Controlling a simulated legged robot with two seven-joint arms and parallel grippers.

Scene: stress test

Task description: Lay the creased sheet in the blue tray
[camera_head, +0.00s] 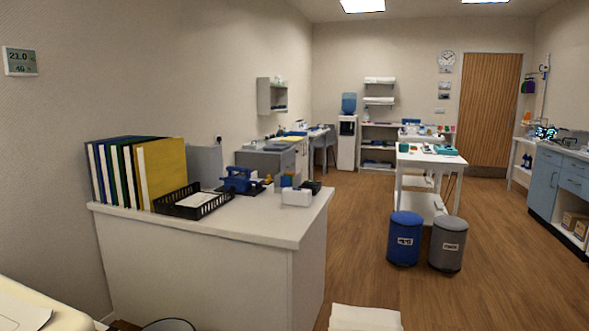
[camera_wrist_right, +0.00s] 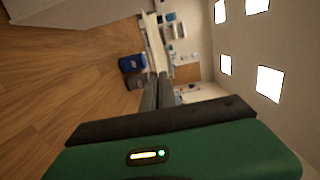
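I cannot make out a creased sheet or a blue tray for certain in either view. A black mesh tray (camera_head: 176,207) with white paper (camera_head: 196,200) in it stands on the near white counter in the head view. A pale flat sheet-like piece (camera_head: 20,308) shows at the lower left corner, cut off by the frame; I cannot tell if it is creased. My right gripper (camera_wrist_right: 159,78) shows in the right wrist view, its two dark fingers side by side, shut with nothing visible between them. My left gripper is in neither view.
The near counter (camera_head: 310,213) also holds upright binders (camera_head: 160,170), a blue device (camera_head: 241,180) and a white box (camera_head: 296,197). A blue bin (camera_head: 405,238) and a grey bin (camera_head: 448,244) stand before a white table (camera_head: 430,158). Wooden floor (camera_head: 345,225) is clear between.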

